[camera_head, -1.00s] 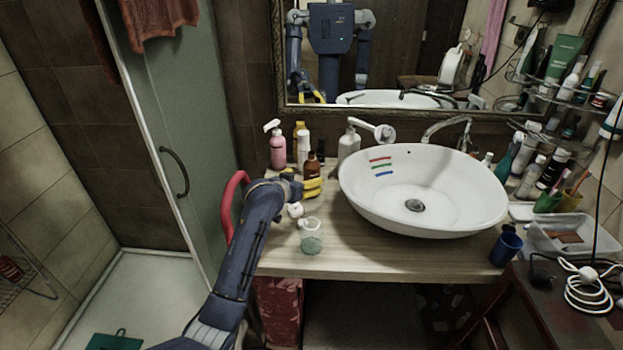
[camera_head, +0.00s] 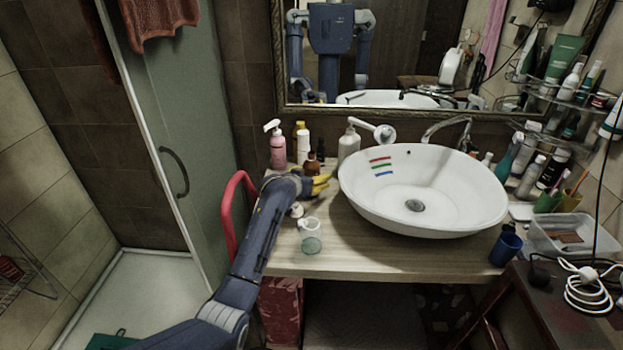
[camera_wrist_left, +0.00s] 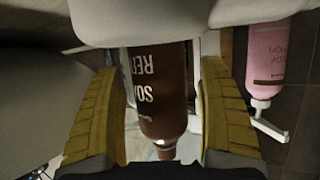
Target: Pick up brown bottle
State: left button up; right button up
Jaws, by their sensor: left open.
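The brown bottle (camera_head: 312,165) stands at the back of the counter, left of the basin, partly hidden in the head view by bottles and my gripper. In the left wrist view the brown bottle (camera_wrist_left: 163,92), with white lettering, appears upside down between the fingers. My left gripper (camera_head: 321,185) has yellow fingers and reaches in low, in front of the bottle. In the wrist view the left gripper (camera_wrist_left: 165,125) is open, with one finger on each side of the bottle and a visible gap on both sides. My right gripper is not in view.
A pink pump bottle (camera_head: 278,150) and a white bottle (camera_head: 303,146) stand close by on the left; a white pump bottle (camera_head: 349,145) is to the right. A glass jar (camera_head: 311,238) stands in front. The white basin (camera_head: 420,215) fills the counter's middle.

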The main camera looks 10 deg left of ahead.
pick_arm(q)
jog(key=c, duration=1.5)
jog(key=shift+o, duration=0.2)
jog(key=shift+r, duration=0.25)
